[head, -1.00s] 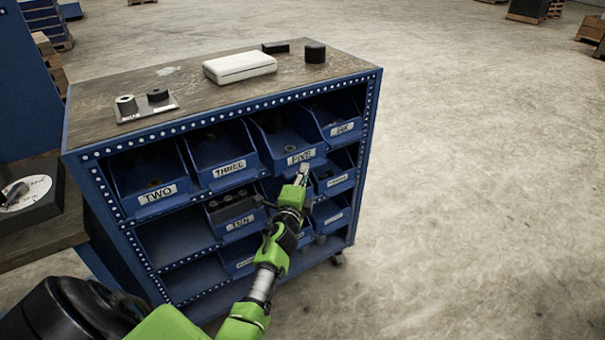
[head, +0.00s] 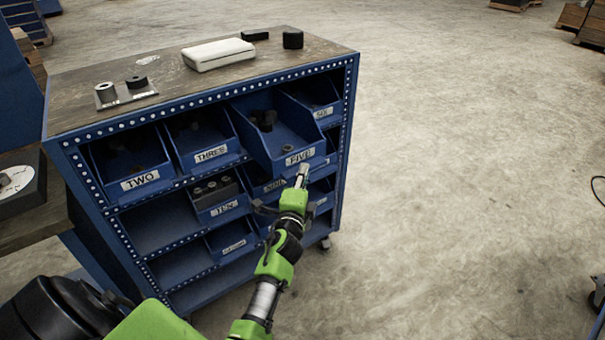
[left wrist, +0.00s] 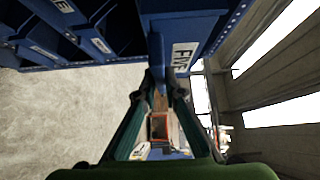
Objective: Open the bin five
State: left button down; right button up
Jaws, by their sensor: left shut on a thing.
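Bin five (head: 284,132) is a blue bin labelled FIVE, in the top row of the blue bin rack. It juts out past the bins beside it, and a few dark parts lie in it. My left gripper (head: 302,176) is at the bin's front, just below its label. In the left wrist view, the fingers (left wrist: 158,82) close on the front edge of bin five (left wrist: 183,57), next to the label. The exact contact is partly hidden. My right gripper is not in view.
The blue rack (head: 102,198) holds other bins, including two (head: 140,183), three (head: 210,155) and six (head: 322,112).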

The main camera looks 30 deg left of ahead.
pick_arm(q)
jog(key=c, duration=2.1)
grip_release()
jog(key=shift+c, duration=0.2)
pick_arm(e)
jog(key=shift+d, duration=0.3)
pick_arm(q)
jog(key=v, duration=0.7)
jog(key=shift+s, duration=0.3)
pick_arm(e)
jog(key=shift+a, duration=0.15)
pick_arm(q)
jog(key=shift+d, duration=0.1)
